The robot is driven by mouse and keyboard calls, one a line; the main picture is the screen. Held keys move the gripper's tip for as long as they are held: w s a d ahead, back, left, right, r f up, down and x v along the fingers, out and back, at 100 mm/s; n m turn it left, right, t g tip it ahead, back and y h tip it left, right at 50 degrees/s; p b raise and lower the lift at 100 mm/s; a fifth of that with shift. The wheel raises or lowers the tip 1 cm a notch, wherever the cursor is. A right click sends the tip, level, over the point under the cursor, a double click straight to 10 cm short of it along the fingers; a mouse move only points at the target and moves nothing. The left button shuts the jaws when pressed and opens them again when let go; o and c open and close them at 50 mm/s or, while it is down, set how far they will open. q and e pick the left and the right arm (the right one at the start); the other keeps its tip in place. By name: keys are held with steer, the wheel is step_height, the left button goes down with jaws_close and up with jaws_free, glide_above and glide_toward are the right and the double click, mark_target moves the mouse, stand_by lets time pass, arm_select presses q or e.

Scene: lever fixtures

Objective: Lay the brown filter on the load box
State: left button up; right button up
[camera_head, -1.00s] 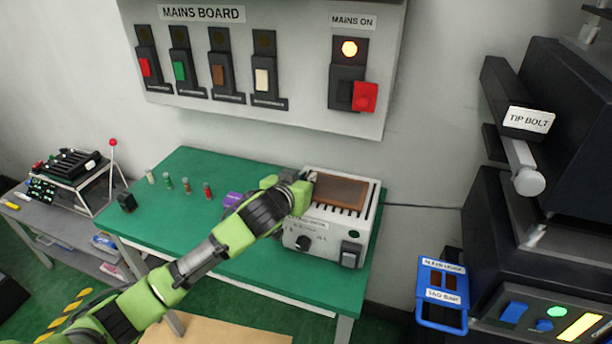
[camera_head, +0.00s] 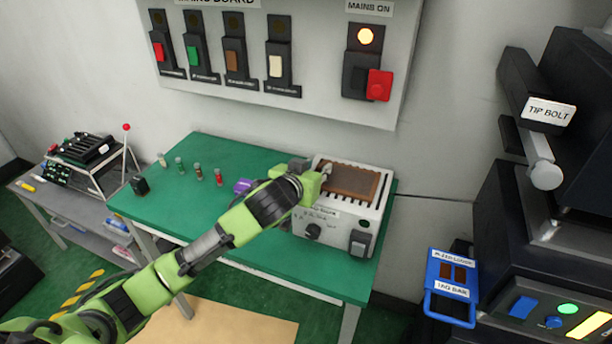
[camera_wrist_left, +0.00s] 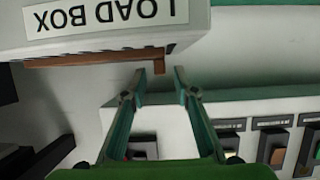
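The load box (camera_head: 330,222) is a white unit on the green bench, with a dark knob and switch on its front. The brown filter (camera_head: 352,181) lies over its slotted top; whether it sits fully flat I cannot tell. My left gripper (camera_head: 324,174) is at the box's top left edge, beside the filter. In the left wrist view the LOAD BOX label (camera_wrist_left: 106,14) appears upside down, with the filter's brown edge (camera_wrist_left: 95,60) along the box. The left gripper's fingertips (camera_wrist_left: 160,75) are apart, and a small brown tab shows just beyond the gap. My right gripper is out of view.
The mains board (camera_head: 310,85) hangs on the wall behind the bench. Several small coloured cylinders and a purple item (camera_head: 242,186) stand left of the box. A blue frame (camera_head: 451,287) and dark machine (camera_head: 550,240) are at right. Bench left of the box is mostly clear.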

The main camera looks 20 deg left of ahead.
arm_select(q)
steer(key=b+v, duration=0.1)
steer(key=v, duration=0.9)
steer(key=shift+s, duration=0.3)
